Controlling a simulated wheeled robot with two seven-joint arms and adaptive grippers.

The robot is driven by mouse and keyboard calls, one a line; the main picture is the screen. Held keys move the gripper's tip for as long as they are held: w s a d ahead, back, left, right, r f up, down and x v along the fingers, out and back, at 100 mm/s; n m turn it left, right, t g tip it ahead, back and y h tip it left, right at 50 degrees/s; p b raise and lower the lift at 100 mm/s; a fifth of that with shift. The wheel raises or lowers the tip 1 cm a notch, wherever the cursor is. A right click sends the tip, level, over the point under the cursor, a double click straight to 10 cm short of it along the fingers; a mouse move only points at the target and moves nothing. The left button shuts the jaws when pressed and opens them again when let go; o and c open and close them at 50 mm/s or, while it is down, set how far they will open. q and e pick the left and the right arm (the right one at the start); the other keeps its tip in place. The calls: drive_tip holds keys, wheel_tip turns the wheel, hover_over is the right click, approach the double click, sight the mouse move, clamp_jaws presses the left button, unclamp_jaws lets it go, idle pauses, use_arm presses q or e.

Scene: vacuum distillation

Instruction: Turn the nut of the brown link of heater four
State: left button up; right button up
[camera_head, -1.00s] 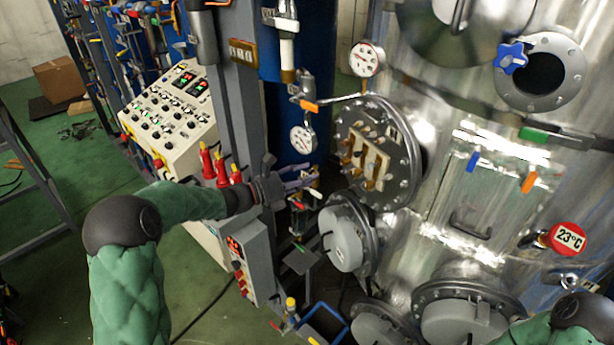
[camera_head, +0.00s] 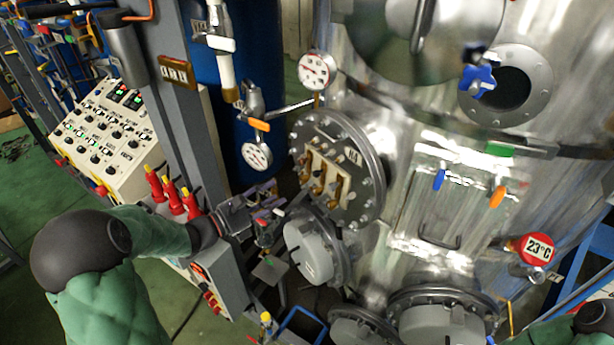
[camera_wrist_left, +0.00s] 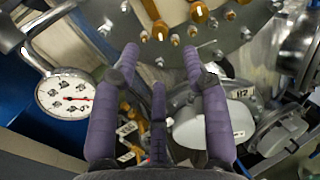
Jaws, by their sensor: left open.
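Heater four is a round bolted flange (camera_head: 376,178) labelled H4 on the side of the steel tank. It carries a pale terminal block with several brown links (camera_head: 319,190); which one has the nut in question I cannot tell. In the left wrist view, brown links (camera_wrist_left: 199,12) and small nuts show at the top, beyond the fingertips. My left gripper (camera_head: 274,192) has purple fingers and is open and empty, left of and slightly below the flange. Its spread fingers also show in the left wrist view (camera_wrist_left: 160,55). My right forearm enters at the lower right; its gripper is out of view.
A pressure gauge (camera_head: 257,155) hangs close above my left gripper. A grey heater cover (camera_head: 309,254) sits just below the flange. Red connectors (camera_head: 174,197) and a grey post (camera_head: 178,95) stand left. A sloped control panel (camera_head: 105,140) is further left.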

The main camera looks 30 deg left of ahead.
sight(301, 181)
use_arm(q)
drive_tip(key=p+x, duration=0.2)
drive_tip(key=x, duration=0.7)
drive_tip(key=shift+w, duration=0.25)
clamp_jaws()
